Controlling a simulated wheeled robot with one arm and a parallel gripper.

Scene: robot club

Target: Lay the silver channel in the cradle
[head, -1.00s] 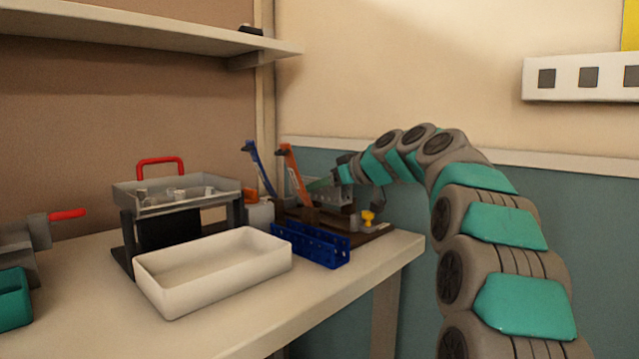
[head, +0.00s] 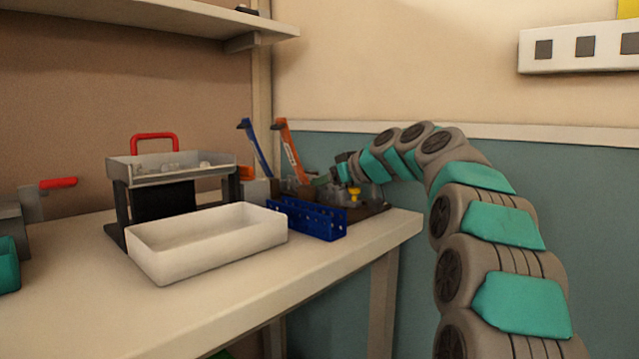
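My gripper (head: 341,178) is small and far off at the back right of the bench, pointing down at a dark fixture base (head: 376,211). A grey metal piece, probably the silver channel (head: 332,191), shows just under the gripper, low over the fixture. It is mostly hidden behind a blue perforated channel (head: 308,219). I cannot tell whether the fingers are shut on it or whether it touches the cradle. The cradle itself is not clearly visible. A yellow knob (head: 354,195) stands at the fixture's right.
A blue upright lever (head: 256,148) and an orange one (head: 287,150) stand just left of my gripper. A white tray (head: 208,245) is in front. A grey tray on a stand (head: 170,172) with a red handle is behind it. The bench front (head: 215,305) is clear.

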